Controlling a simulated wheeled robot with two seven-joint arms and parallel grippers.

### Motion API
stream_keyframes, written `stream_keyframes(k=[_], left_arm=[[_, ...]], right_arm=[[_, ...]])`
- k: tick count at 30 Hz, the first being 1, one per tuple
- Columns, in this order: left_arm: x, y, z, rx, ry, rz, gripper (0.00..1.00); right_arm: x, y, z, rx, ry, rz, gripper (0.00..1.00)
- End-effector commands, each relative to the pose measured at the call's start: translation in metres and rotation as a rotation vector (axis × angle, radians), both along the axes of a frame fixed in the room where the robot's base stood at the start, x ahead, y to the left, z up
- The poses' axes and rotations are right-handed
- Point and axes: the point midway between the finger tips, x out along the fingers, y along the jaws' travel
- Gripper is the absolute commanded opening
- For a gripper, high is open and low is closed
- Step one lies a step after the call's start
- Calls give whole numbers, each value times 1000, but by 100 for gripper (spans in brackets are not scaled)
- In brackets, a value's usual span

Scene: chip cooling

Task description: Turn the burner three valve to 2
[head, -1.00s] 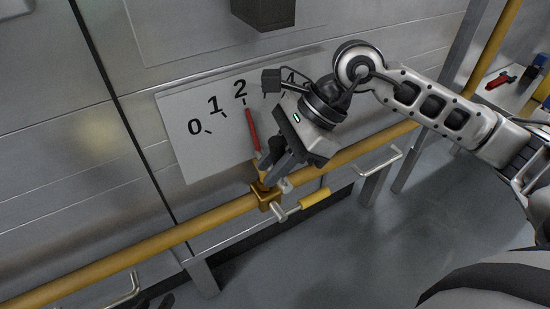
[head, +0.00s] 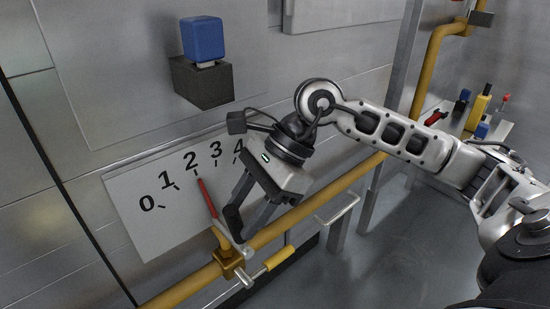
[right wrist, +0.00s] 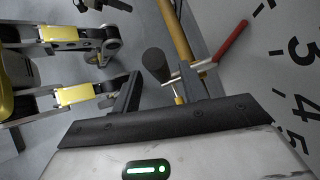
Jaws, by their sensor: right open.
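The burner valve has a red lever (head: 207,197) on a brass body (head: 230,262) set in the yellow pipe. The lever points up and left, its tip just below the 2 on the white dial plate (head: 130,215). My right gripper (head: 249,220) is open, just right of the lever, with its fingers pointing down toward the valve. In the right wrist view the red lever (right wrist: 232,42) lies to the right of both fingers, outside the jaws. I cannot tell whether a finger touches it. My left gripper is not in view.
The yellow pipe (head: 325,194) runs diagonally in front of the metal wall. A yellow-handled lever (head: 279,258) sticks out beside the valve. A blue block (head: 202,39) sits on a dark box on the wall. Several small items stand on a shelf at right.

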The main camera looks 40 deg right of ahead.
Motion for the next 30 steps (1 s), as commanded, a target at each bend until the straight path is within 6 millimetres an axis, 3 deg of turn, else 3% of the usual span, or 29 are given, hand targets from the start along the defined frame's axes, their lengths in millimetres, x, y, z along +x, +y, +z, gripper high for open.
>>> stream_keyframes(k=[6,13,19,30], left_arm=[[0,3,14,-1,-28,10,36],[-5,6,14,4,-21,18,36],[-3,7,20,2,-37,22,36],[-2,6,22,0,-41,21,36]], right_arm=[[-4,-34,46,-3,-3,-5,43],[-8,-58,79,-2,-3,-4,43],[-10,-66,90,0,-2,-1,43],[-10,-67,91,0,-1,0,43]])
